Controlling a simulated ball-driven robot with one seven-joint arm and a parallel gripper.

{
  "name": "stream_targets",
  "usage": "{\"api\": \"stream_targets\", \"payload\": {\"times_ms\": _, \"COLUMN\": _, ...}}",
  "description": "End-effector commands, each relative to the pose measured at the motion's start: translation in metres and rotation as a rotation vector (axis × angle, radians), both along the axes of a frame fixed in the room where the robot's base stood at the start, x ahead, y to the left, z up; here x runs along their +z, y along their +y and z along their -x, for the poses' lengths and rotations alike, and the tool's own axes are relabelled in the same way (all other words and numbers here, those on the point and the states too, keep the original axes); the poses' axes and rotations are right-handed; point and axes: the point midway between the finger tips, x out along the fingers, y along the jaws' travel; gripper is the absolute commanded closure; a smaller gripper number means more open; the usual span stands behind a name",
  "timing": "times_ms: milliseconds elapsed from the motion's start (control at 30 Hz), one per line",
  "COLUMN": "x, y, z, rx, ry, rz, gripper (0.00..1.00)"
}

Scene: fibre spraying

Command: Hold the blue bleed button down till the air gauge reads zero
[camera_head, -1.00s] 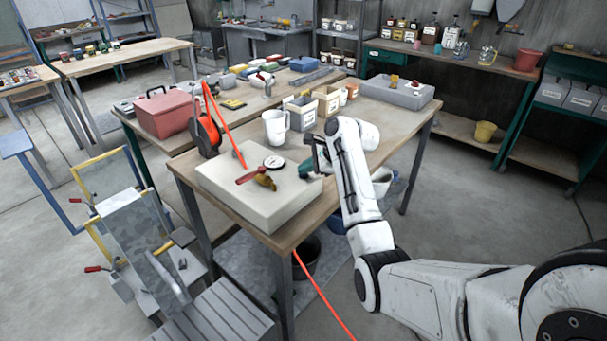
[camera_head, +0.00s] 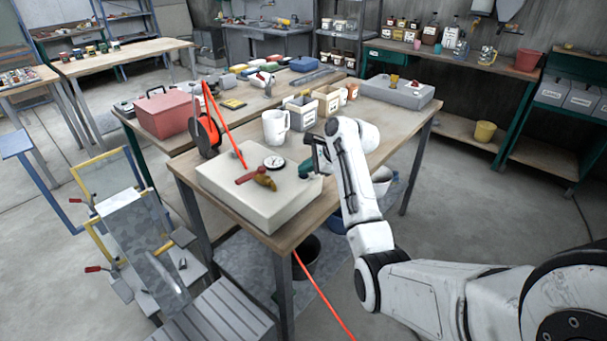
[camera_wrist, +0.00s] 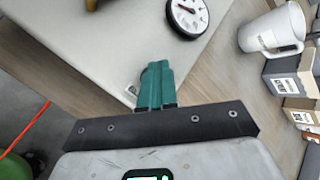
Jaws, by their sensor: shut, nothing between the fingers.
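A pale box (camera_head: 232,199) stands on the near corner of the wooden table, and it also fills the upper left of the wrist view (camera_wrist: 95,45). The round air gauge (camera_head: 274,162) has a white face and black rim; it also shows at the top of the wrist view (camera_wrist: 187,16) with a red needle, its figures too small to read. My gripper (camera_head: 303,173) is at the box's right side. Its teal fingers (camera_wrist: 157,66) are together and empty, over or against the box edge; contact cannot be told. No blue button shows; the fingers may hide it.
A red-handled lever (camera_head: 247,178) and a brass fitting (camera_head: 265,181) sit on the box near the gauge. A white mug (camera_head: 276,127) and labelled bins (camera_head: 301,113) stand behind. An orange-red hose (camera_head: 222,120) rises at the left.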

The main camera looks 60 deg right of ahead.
Motion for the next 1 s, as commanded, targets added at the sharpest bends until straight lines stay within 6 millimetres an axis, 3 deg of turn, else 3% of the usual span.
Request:
{"api": "stream_targets", "payload": {"times_ms": 733, "x": -0.0009, "y": 0.0003, "z": 0.0003, "rx": 0.000, "ry": 0.001, "rz": -0.002, "gripper": 1.00}}
{"api": "stream_targets", "payload": {"times_ms": 1000, "x": 0.0076, "y": 0.0003, "z": 0.0001, "rx": 0.000, "ry": 0.001, "rz": -0.002, "gripper": 1.00}}
